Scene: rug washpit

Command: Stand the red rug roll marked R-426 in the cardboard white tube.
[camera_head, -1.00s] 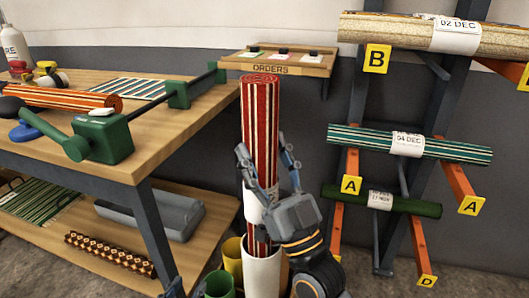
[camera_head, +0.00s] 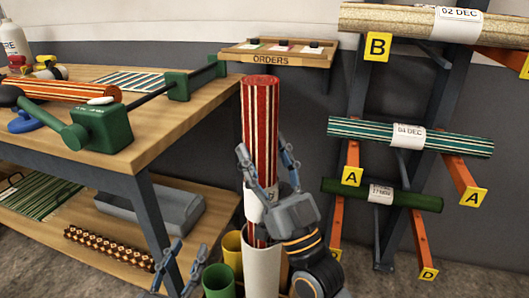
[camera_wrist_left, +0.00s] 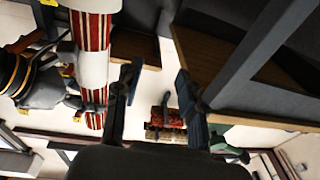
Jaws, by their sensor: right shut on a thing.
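The red rug roll (camera_head: 261,130), with cream stripes and a white label band, stands upright above the white tube (camera_head: 262,272). My right gripper (camera_head: 266,172) is shut around it near the label; the marking is not readable. The roll's lower end meets the tube's mouth and appears to be just inside it; the exact depth is hidden. In the left wrist view, the roll (camera_wrist_left: 92,34) and tube (camera_wrist_left: 95,4) appear upside down and in line. My left gripper (camera_head: 180,265) is open and empty, low and left of the tubes; its separated fingers (camera_wrist_left: 158,88) show in the wrist view.
A green tube (camera_head: 219,282) and a yellow tube (camera_head: 231,252) stand left of the white one. A workbench (camera_head: 170,125) with a lower shelf is at left. A rack with several rolls, including a teal striped roll (camera_head: 460,145), is at right. The orders shelf (camera_head: 275,57) is behind.

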